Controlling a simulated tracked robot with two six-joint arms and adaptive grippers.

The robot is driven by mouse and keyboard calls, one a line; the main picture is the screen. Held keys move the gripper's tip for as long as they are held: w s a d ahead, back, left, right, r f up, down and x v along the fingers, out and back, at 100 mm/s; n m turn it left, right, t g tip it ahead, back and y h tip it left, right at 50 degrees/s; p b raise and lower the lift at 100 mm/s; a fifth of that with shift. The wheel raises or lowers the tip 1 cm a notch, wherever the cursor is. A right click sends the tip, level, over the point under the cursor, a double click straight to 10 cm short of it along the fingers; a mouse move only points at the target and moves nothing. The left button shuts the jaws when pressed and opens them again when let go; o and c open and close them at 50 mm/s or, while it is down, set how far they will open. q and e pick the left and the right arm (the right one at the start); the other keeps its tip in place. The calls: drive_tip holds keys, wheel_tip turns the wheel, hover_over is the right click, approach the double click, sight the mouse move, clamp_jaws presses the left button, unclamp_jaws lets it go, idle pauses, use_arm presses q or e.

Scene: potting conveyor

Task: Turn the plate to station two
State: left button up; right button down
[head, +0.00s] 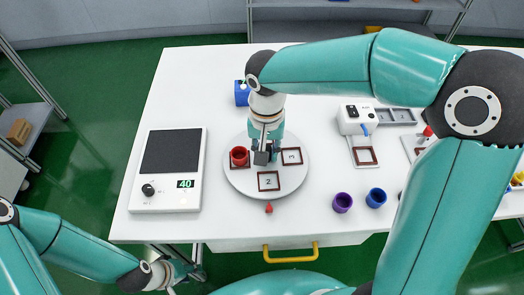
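The round white plate (249,183) lies flat on the table, with dark-framed square stations on it. The front station (268,181) is marked 2, and another framed station (291,156) is at the right; its mark is hard to read. A red pot (239,156) stands upright on the left station. A small red pointer (269,208) lies just in front of the plate, nearest the front station.
A scale-like device (174,150) reading 40 stands left of the plate. A purple pot (342,203) and a blue pot (376,198) stand front right. A blue block (241,93) and a white machine (356,120) are behind. A yellow drawer handle (290,257) is at the front.

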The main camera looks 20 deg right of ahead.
drive_tip(key=shift+w+r, duration=0.15)
drive_tip(key=shift+w, duration=0.15)
drive_tip(key=c, duration=1.2)
unclamp_jaws()
drive_tip(key=shift+s, duration=0.1)
wheel_tip(320, 180, up, 12)
drive_tip(key=shift+f, duration=0.2)
